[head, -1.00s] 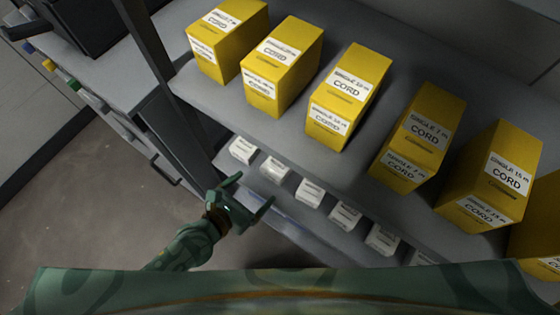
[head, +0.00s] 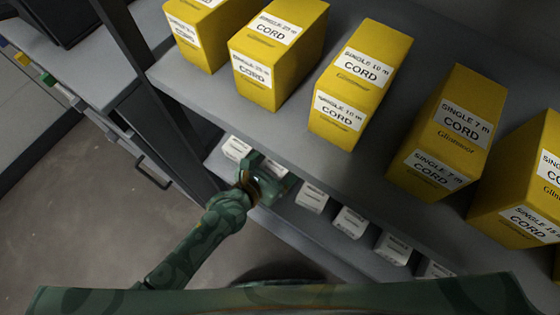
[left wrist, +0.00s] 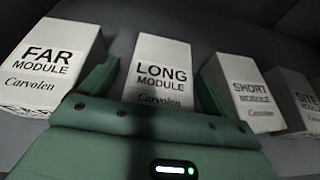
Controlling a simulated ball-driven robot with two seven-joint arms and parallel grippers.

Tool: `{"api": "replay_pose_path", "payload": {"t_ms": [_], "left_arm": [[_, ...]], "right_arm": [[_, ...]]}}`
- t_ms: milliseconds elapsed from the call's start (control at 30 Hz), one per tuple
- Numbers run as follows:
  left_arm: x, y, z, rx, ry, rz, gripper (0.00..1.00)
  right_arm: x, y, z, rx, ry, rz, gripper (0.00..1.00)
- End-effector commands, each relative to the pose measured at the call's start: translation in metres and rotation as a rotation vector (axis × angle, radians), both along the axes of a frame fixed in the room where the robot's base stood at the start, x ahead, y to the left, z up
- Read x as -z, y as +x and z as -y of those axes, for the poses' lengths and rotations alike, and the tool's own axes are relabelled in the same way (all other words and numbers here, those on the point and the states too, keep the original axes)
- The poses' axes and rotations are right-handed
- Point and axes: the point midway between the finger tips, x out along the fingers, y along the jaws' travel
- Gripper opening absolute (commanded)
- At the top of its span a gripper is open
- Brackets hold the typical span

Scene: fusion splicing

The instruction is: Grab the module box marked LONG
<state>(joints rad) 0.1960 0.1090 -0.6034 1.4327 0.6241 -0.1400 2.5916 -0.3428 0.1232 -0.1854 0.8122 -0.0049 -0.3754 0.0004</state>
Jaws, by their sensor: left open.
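The white box marked LONG MODULE (left wrist: 162,72) stands in the middle of the left wrist view, between the two fingers of my left gripper (left wrist: 155,85). The fingers are open, one on each side of the box. Whether they touch it I cannot tell. In the head view my left gripper (head: 268,172) reaches onto the lower shelf and partly covers this box (head: 275,168). My right gripper is not in view.
The FAR box (left wrist: 50,68) stands left of the LONG box, the SHORT box (left wrist: 243,90) right of it, then another white box (left wrist: 303,100). The upper shelf (head: 205,95) with several yellow cord boxes (head: 278,50) overhangs the lower shelf. A dark post (head: 150,75) stands at left.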

Motion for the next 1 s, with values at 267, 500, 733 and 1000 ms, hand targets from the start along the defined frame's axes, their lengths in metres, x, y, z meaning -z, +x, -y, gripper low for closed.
{"api": "replay_pose_path", "payload": {"t_ms": [267,500,733,1000], "left_arm": [[-0.001,0.0,0.0,0.0,0.001,0.001,0.4],[-0.002,0.0,0.0,0.0,0.0,0.001,0.4],[-0.045,0.001,0.0,-0.001,-0.001,0.009,0.4],[-0.097,0.0,0.0,-0.001,-0.002,0.007,0.4]], "right_arm": [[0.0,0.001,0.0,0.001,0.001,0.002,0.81],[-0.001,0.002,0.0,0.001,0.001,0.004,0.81],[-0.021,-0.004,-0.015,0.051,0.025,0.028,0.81],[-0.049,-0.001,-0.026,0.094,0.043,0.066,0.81]]}}
